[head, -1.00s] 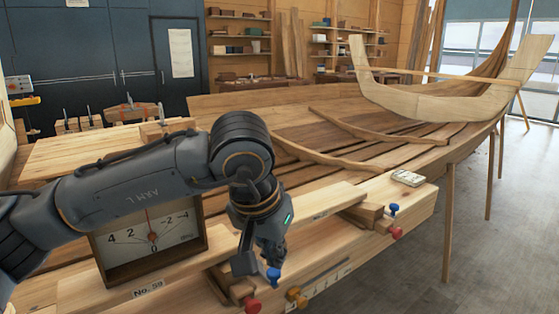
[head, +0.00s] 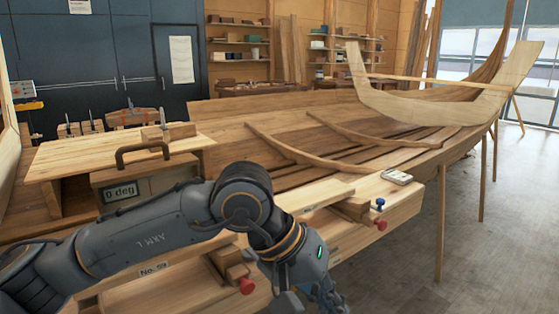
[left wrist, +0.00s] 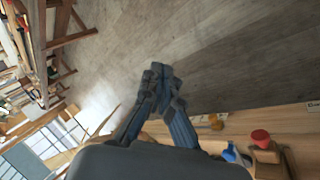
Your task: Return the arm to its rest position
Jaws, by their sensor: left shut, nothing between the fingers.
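My left arm crosses the lower left of the head view. My left gripper (head: 328,298) is at the bottom edge, in front of the plank bench and partly cut off by the frame. In the left wrist view the gripper (left wrist: 160,76) has its fingertips together, with nothing between them, and grey floor lies behind it. It touches nothing that I can see. My right arm and gripper are not in view.
The plank bench (head: 405,208) carries a red knob (head: 247,286) near my forearm. A box labelled "0 deg" (head: 121,191) and a board with a dark handle (head: 60,160) are at left. The clinker hull (head: 230,118) lies behind.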

